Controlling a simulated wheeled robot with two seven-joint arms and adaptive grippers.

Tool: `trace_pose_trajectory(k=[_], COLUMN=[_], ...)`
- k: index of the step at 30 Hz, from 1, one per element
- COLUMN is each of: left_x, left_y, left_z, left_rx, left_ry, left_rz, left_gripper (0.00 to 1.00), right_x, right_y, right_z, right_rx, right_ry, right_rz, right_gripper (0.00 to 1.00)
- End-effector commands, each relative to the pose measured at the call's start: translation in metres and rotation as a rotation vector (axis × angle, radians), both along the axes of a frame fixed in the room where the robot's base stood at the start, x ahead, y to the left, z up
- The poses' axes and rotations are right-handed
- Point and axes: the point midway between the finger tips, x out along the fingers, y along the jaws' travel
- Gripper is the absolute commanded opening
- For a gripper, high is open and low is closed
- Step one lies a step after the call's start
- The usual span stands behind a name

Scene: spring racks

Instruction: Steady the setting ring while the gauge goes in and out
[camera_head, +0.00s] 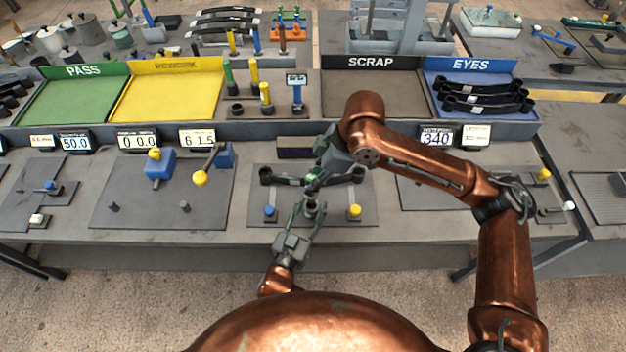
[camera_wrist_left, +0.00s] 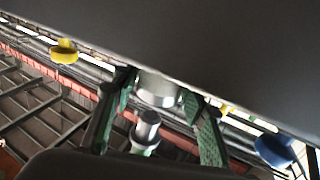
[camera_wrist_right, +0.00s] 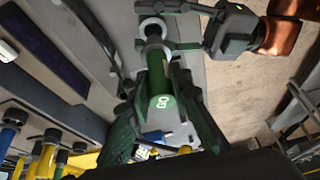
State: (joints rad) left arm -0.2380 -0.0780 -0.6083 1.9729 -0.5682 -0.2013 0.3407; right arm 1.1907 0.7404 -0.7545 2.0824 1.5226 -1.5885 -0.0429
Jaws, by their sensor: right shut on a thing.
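The setting ring (camera_wrist_left: 160,90) is a short silver ring low over the dark fixture plate (camera_head: 260,190). My left gripper's green fingers (camera_head: 303,212) stand on both sides of it; I cannot tell whether they press on it. The gauge (camera_wrist_right: 160,80) has a green handle with white lettering and a silver end (camera_wrist_left: 148,125). My right gripper (camera_wrist_right: 160,118) is shut on that handle. The gauge end is lined up with the ring, just above it or at its mouth; I cannot tell which. In the head view, the right gripper (camera_head: 318,172) partly hides the gauge.
A black spring-shaped arm (camera_head: 285,179) lies behind the ring. A blue knob (camera_head: 269,211) and a yellow knob (camera_head: 355,211) flank it. PASS (camera_head: 75,100), yellow (camera_head: 170,95), SCRAP (camera_head: 370,98) and EYES (camera_head: 450,80) trays line the back. Small displays (camera_head: 197,138) stand before them.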

Motion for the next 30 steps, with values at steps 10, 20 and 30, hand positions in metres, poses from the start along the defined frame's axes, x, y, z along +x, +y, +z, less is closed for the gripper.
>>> trace_pose_trajectory(k=[10,20,30], left_x=[0.000,-0.029,-0.091], left_y=[0.000,0.013,0.038], left_z=[0.000,-0.001,-0.001], left_rx=[0.001,0.001,0.000], left_ry=[-0.001,0.003,0.002], left_rz=[0.000,0.001,0.001], left_gripper=[0.51,0.51,0.51], right_x=[0.000,0.000,0.000], right_y=[0.000,0.000,0.000], right_z=[0.001,0.001,0.001], right_rx=[0.001,0.001,0.001], right_ry=[-0.001,-0.001,-0.001], right_rz=[0.000,0.000,0.001], right_gripper=[0.00,0.00,0.00])
